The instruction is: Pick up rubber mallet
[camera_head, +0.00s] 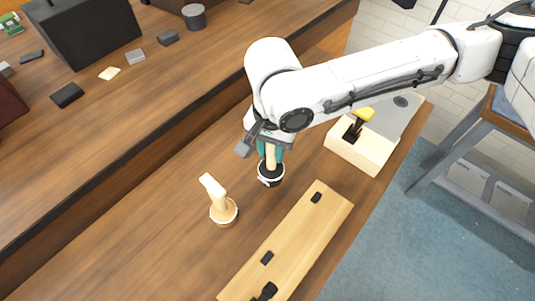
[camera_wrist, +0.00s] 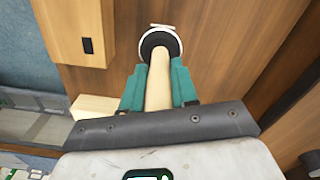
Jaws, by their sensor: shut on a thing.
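The rubber mallet (camera_head: 270,175) has a dark round head with a pale ring and a light wooden handle. It stands head down at the workbench, handle upright. In the wrist view its head (camera_wrist: 160,44) lies beyond the fingers and its handle (camera_wrist: 158,82) runs between them. My gripper (camera_head: 269,150) has teal fingers and comes from above. In the wrist view the gripper (camera_wrist: 159,90) is shut on the handle. Whether the head touches the bench is hard to tell.
A wooden board (camera_head: 297,238) with black fittings lies in front. A cream box (camera_head: 361,149) with a yellow-handled tool is at right. A raised shelf (camera_head: 150,110) with small blocks runs along the back. Bare bench lies front left.

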